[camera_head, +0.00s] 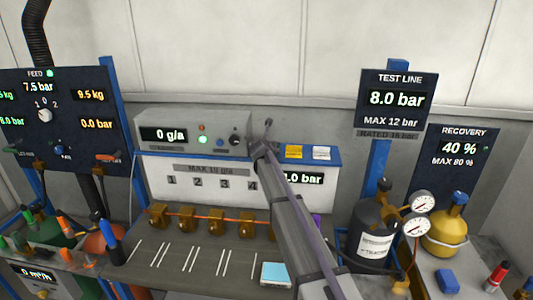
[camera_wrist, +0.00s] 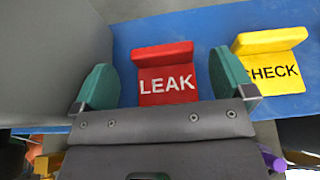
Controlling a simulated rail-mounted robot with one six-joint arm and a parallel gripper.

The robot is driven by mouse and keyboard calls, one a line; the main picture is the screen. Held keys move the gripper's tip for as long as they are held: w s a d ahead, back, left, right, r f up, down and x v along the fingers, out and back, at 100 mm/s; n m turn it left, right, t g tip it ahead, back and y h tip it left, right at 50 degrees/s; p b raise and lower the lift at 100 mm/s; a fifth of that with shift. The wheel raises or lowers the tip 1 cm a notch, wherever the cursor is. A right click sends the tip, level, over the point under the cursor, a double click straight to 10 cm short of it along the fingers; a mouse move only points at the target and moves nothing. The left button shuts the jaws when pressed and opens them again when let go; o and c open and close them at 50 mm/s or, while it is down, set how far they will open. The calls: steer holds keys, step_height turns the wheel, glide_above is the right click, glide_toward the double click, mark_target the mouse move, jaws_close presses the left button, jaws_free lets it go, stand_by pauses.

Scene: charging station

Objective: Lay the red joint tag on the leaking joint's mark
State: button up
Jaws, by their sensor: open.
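The red tag (camera_wrist: 166,76), lettered LEAK, lies on a blue surface (camera_wrist: 135,32) in the wrist view. My gripper (camera_wrist: 162,82) is open, with one teal finger on each side of the tag. In the head view my gripper (camera_head: 265,138) is at the blue-edged top of the white panel, and the red tag cannot be made out. Which joint leaks is unclear.
A yellow CHECK tag (camera_wrist: 270,70) lies just right of the right finger; it also shows in the head view (camera_head: 293,152) beside a white tag (camera_head: 321,153). A grey meter box (camera_head: 190,133) reading 0 g/a stands close left of my gripper. My arm crosses the bench's right part.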

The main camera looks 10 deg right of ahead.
steer(key=x, duration=0.3)
steer(key=shift+w+d+f+b, duration=0.1)
steer(key=shift+w+f+b, duration=0.05)
steer(key=shift+f+b, duration=0.15)
steer(key=shift+r, duration=0.25)
steer(key=shift+f, duration=0.1)
steer(key=shift+c, duration=1.3)
steer(key=c, duration=0.7)
